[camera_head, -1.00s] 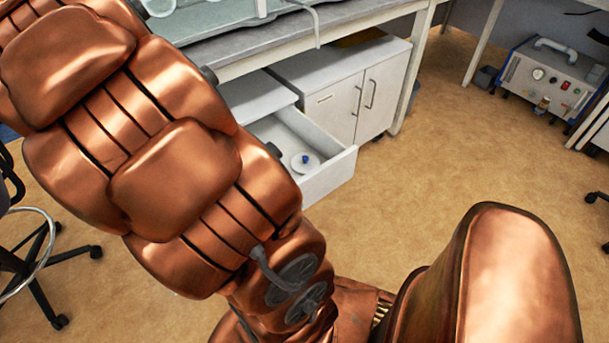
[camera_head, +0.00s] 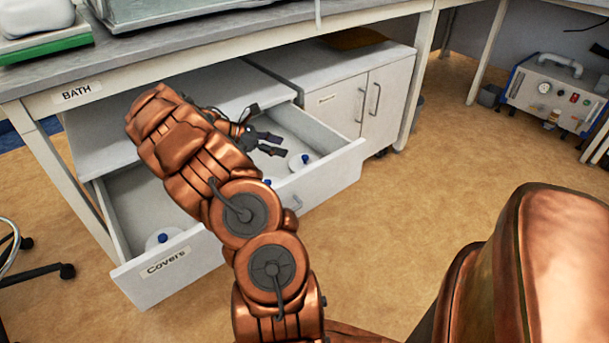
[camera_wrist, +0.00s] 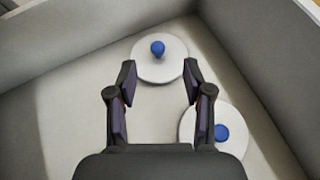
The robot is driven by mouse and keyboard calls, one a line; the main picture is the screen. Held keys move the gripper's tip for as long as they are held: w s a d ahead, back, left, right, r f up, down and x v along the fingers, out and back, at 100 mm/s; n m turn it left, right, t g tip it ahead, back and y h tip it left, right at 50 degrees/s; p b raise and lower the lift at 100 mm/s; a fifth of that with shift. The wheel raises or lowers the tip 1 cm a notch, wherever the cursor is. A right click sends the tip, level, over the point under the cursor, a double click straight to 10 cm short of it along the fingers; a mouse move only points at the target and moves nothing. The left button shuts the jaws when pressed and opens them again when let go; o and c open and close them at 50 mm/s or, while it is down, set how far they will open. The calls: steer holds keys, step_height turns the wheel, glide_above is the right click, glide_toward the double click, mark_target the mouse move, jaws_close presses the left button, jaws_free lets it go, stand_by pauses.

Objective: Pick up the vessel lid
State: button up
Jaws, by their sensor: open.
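White round lids with blue knobs lie in the open drawer marked "Covers" (camera_head: 235,240). One lid (camera_head: 301,162) is at the drawer's right end, and another (camera_head: 163,239) is at the left end. A blue knob (camera_head: 267,182) shows near the front wall, its lid mostly hidden. My gripper (camera_head: 280,144) is open and empty, over the drawer's right part. In the wrist view, a lid (camera_wrist: 160,66) lies ahead, its knob just beyond and between the open fingertips (camera_wrist: 159,76). A second lid (camera_wrist: 214,138) lies by the right finger, partly covered by it.
The drawer walls (camera_wrist: 70,70) rise around the lids, with a corner just beyond the far lid. The bench top (camera_head: 200,60) overhangs behind. A white cabinet (camera_head: 345,95) stands right of the drawer. A stool (camera_head: 25,250) stands at the left. The floor in front is clear.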

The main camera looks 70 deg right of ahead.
mark_target(304, 156)
steer(key=shift+s+d+f, duration=0.2)
steer(key=shift+d+f, duration=0.25)
steer(key=shift+f, duration=0.35)
steer(key=shift+b+x, duration=0.55)
steer(key=shift+x, duration=0.6)
steer(key=b+x, duration=0.1)
steer(key=x, duration=0.1)
steer(key=b+x, duration=0.1)
steer(key=x, duration=0.1)
steer(key=shift+w+f, duration=0.15)
steer(key=shift+f, duration=0.2)
steer(key=shift+s+d+f, duration=0.1)
steer(key=shift+s+d, duration=0.1)
steer(key=shift+s, duration=0.1)
steer(key=shift+c, duration=0.3)
jaws_close()
